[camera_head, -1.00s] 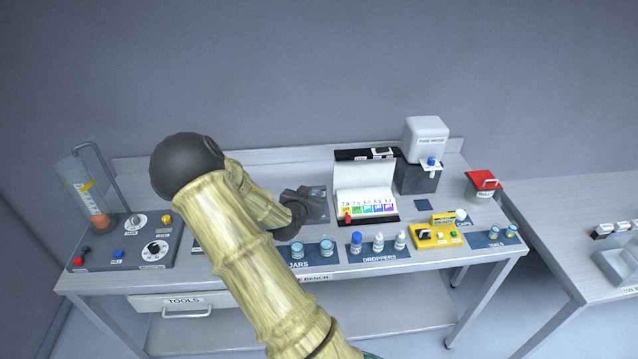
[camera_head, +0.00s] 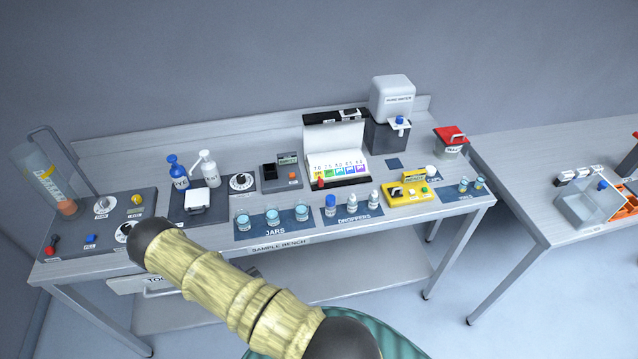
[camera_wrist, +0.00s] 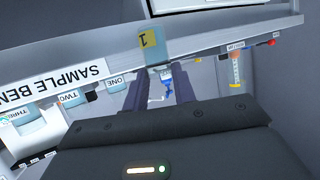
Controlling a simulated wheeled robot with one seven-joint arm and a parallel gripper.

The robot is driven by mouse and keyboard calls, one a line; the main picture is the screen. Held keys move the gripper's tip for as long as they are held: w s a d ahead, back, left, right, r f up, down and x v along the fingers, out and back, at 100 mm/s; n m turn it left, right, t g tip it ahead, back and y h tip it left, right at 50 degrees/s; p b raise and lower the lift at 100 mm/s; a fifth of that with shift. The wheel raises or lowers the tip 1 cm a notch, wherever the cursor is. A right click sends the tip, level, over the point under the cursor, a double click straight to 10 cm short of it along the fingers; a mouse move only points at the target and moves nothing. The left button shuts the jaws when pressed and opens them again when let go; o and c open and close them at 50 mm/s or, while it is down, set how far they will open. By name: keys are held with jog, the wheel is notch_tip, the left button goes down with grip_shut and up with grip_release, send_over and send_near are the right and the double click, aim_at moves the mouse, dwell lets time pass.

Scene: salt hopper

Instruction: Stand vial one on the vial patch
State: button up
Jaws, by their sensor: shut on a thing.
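My gripper (camera_wrist: 156,76) is shut on a small bluish vial with a yellow label marked 1, vial one (camera_wrist: 152,46), which sticks out beyond the fingertips. The bench front edge and its "SAMPLE BENCH" sign show behind it in the wrist view. In the head view my arm hides the gripper and the held vial. The dark blue vial patch (camera_head: 451,193) lies at the right front end of the bench. Two other vials, one on the left (camera_head: 463,184) and one on the right (camera_head: 479,183), stand on its right part; its left part looks bare.
A yellow device (camera_head: 408,194) stands just left of the patch, and a red-lidded bin (camera_head: 450,142) behind it. Droppers (camera_head: 352,201) and jars (camera_head: 273,216) line the front. A second table (camera_head: 520,180) stands to the right across a gap.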

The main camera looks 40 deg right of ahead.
notch_tip(320, 180, down, 12)
jog(key=a+b, duration=0.1)
jog(key=b, duration=0.9)
jog(key=shift+s+a+r+n+y, duration=0.15)
jog(key=shift+a+r+n+y, duration=0.15)
jog(key=shift+n+y, duration=0.1)
jog(key=shift+a, duration=0.1)
